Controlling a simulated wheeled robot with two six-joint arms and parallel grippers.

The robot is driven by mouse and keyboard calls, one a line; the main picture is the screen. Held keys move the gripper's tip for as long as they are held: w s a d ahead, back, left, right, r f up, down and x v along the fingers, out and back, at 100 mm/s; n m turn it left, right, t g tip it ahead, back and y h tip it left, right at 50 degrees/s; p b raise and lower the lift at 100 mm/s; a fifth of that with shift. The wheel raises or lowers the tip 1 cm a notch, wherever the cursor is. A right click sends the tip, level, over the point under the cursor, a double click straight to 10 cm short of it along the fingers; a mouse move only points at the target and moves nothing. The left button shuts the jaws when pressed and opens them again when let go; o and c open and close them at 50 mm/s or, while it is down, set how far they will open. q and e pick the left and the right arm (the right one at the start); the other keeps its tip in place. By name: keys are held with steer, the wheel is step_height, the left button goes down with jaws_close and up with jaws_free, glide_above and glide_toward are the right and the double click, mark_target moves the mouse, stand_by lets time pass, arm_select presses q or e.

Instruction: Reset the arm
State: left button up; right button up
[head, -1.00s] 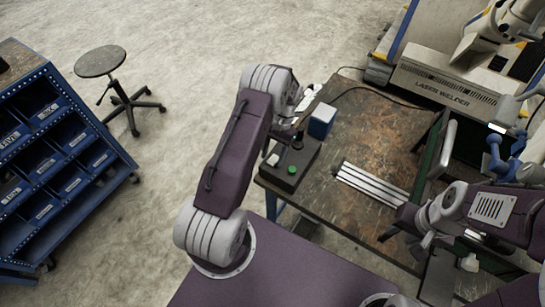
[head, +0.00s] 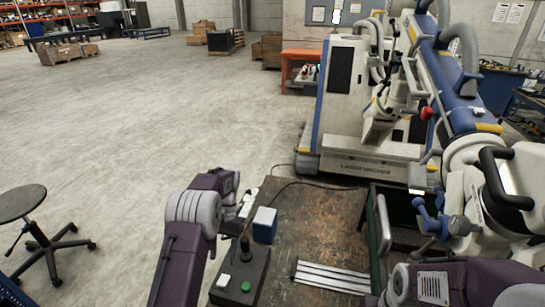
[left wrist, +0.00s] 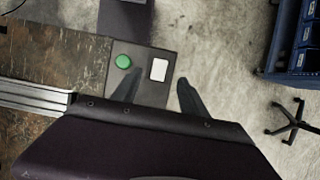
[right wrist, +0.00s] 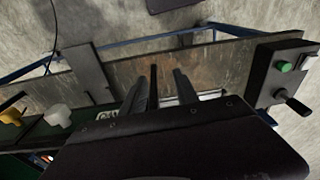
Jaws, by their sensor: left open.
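The dark control box (head: 228,290) sits on the worn bench, with a green button (head: 246,287), a white button (head: 224,280) and a black joystick (head: 245,250). My left gripper (left wrist: 158,85) is open and empty; its fingers show in front of the box, near the green and white buttons. The blue and white jointed arm (head: 455,85) stands at the right. My right gripper (right wrist: 166,75) has its fingers apart and nothing between them; the box shows at the right of the right wrist view (right wrist: 268,88).
A blue and white box (head: 265,225) stands behind the joystick. Metal bars (head: 332,277) lie on the bench (head: 315,215). The laser welder (head: 350,168) stands behind it. A stool (head: 45,230) is at the left; the floor between is clear.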

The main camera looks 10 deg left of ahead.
arm_select(q)
step_height(320, 180, up, 6)
steer(key=w+d+t, duration=0.1)
steer(key=s+d+r+t, duration=0.2)
steer(key=s+d+r, duration=0.25)
steer(key=s, duration=0.35)
steer(key=s+d+f+n+t, duration=0.1)
steer(key=s+f+t, duration=0.1)
steer(key=s+f, duration=0.4)
steer(key=s, duration=0.3)
steer(key=shift+s+d+f+t+h, duration=0.15)
steer(key=shift+s+d+t+h, duration=0.15)
steer(key=shift+t, duration=0.1)
